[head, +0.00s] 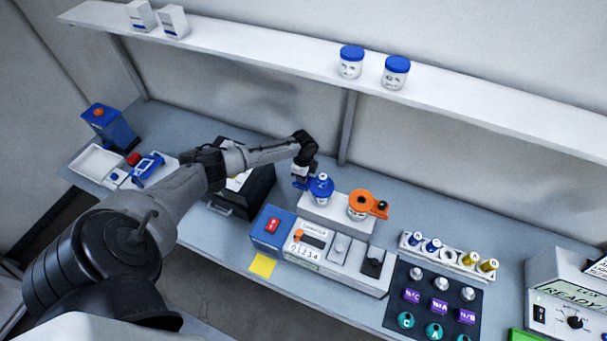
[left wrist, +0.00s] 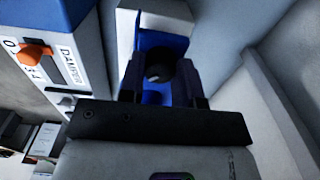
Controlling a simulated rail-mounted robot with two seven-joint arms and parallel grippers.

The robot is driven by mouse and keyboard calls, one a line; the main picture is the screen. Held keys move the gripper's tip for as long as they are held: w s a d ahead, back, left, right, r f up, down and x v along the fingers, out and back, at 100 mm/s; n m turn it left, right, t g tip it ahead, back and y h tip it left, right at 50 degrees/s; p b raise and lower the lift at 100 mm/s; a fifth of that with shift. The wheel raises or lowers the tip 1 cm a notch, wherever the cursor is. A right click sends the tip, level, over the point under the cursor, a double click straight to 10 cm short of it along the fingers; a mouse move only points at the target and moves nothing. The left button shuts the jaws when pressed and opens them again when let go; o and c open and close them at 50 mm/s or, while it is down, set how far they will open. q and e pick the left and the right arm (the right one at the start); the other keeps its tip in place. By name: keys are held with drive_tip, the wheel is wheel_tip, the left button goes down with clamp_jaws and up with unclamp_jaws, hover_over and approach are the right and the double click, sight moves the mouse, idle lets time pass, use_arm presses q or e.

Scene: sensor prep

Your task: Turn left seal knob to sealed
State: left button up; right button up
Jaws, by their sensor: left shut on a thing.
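The left seal knob (head: 321,190) is a blue cap with a side lever on a white block behind the damper box. In the head view its lever points left, toward my left gripper (head: 302,178). In the left wrist view my left gripper (left wrist: 160,80) is shut on the dark round end of the lever (left wrist: 161,64), with blue parts of the left seal knob (left wrist: 155,40) behind it. My fingers hide part of the lever. An orange knob (head: 358,203) beside it has its lever pointing right. My right gripper is not in view.
The damper box (head: 310,262) with an orange slider stands in front of the knobs. A dark box (head: 243,198) is left of them. A rack of blue and yellow-capped pieces (head: 447,257) and a dark tray (head: 398,316) are at right. A shelf (head: 290,60) runs above.

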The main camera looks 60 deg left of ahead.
use_arm(q)
drive_tip(key=o, duration=0.9)
drive_tip(key=shift+o, duration=0.2)
wheel_tip(320, 180, up, 14)
drive_tip(key=b, duration=0.2)
drive_tip(key=shift+f, duration=0.1)
idle(0.5)
